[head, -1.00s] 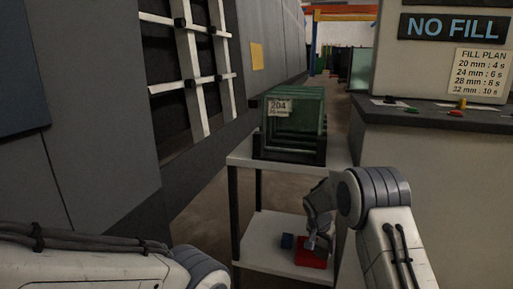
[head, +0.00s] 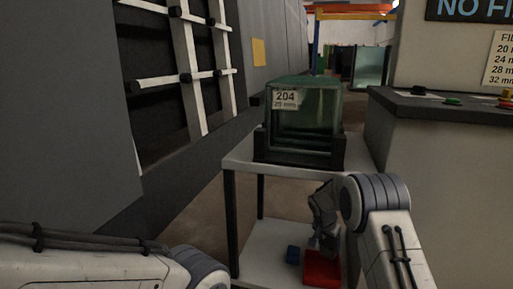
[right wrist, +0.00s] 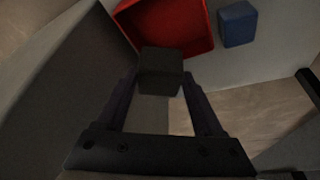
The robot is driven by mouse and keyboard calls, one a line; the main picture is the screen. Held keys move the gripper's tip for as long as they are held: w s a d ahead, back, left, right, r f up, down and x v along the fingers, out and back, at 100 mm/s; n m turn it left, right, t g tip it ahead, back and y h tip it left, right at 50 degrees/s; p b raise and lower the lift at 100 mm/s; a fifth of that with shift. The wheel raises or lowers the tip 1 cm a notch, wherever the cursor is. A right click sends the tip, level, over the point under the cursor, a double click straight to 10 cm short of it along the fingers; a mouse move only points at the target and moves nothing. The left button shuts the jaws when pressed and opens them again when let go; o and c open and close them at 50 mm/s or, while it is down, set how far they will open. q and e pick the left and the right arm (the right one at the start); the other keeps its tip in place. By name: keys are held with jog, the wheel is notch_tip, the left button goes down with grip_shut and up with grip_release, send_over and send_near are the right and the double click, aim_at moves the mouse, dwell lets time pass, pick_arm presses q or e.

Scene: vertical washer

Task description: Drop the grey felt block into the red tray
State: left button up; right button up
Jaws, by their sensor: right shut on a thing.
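The grey felt block (right wrist: 160,72) is between the fingers of my right gripper (right wrist: 160,90) in the right wrist view. It overlaps the near rim of the red tray (right wrist: 160,8), whose inside looks empty where it shows. The red tray also shows in the head view (head: 322,271), on the lower shelf of a white stand. My right gripper (head: 327,245) points down at the tray's far side there; the block cannot be made out in that view. Only part of my left arm shows, without its gripper.
The stand's upper shelf (head: 240,163) carries glass panes (head: 305,110) in a dark rack. A grey counter (head: 440,105) stands close on the right.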

aim_at(325, 252)
jog(key=shift+f+b, duration=0.3)
jog(key=shift+f, duration=0.15)
notch_tip(325, 252, down, 5)
jog(key=b, duration=0.3)
jog(key=shift+w+f+b, duration=0.1)
jog(key=shift+b, duration=0.2)
jog(key=o, duration=1.4)
jog(key=shift+c, duration=0.2)
jog(key=p+v, duration=0.3)
jog(key=v, duration=0.3)
jog(key=shift+a+r, duration=0.1)
jog(key=shift+r, duration=0.25)
jog(key=shift+s+a+r, duration=0.15)
jog(key=shift+s+r, duration=0.15)
jog(key=shift+r, duration=0.1)
jog(key=shift+f, duration=0.1)
